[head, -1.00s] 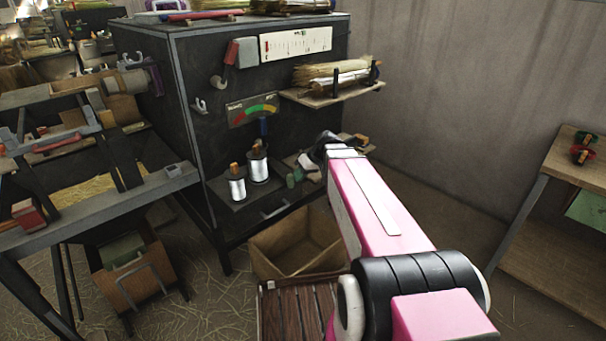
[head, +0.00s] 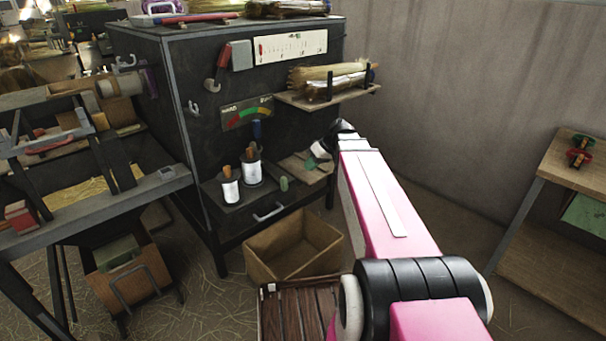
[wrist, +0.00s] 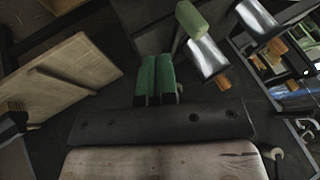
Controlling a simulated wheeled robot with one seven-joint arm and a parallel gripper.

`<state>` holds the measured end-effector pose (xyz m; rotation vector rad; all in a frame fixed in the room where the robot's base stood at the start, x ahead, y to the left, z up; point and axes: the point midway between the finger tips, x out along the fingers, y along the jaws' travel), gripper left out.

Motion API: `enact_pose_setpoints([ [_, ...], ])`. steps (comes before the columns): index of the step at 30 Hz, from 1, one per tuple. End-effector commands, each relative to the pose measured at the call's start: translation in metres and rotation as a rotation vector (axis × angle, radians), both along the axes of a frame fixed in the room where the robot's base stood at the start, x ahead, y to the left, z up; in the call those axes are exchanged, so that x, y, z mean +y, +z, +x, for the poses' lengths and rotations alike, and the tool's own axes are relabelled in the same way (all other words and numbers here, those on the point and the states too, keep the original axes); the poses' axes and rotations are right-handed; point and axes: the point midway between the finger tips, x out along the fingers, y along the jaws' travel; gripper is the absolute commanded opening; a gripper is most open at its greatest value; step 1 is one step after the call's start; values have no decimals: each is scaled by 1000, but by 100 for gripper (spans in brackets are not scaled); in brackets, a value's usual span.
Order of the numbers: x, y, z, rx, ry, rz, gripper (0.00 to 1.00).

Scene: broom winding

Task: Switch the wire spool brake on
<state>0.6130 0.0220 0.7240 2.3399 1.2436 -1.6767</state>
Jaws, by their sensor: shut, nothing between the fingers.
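Two wire spools (head: 252,170) (head: 229,188) with silvery wire and orange-brown tops stand upright on the low shelf of the dark cabinet. A small green knob (head: 284,184) stands just right of them. In the wrist view it is a pale green cylinder (wrist: 192,18) on a thin grey lever, beside a spool (wrist: 207,57). I take it for the brake lever; its on or off setting cannot be told. My gripper (wrist: 157,75) has green fingertips pressed together, with nothing between them. In the head view my gripper (head: 315,156) is right of the knob and apart from it.
A wooden board (head: 306,168) lies right of the knob, close to my gripper. An open cardboard box (head: 292,245) and a slatted crate (head: 298,312) are below. A shelf with bundled straw (head: 330,95) juts out above.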

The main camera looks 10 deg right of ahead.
Motion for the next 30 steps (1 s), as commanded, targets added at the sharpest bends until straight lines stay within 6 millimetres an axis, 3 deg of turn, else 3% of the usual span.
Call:
enact_pose_setpoints([
  [9,-22,29,-5,0,-2,-1,0],
  [22,-24,32,-6,1,-2,-3,0],
  [26,-22,18,-13,33,-31,-30,0],
  [30,-16,-23,-37,129,-135,-129,0],
])
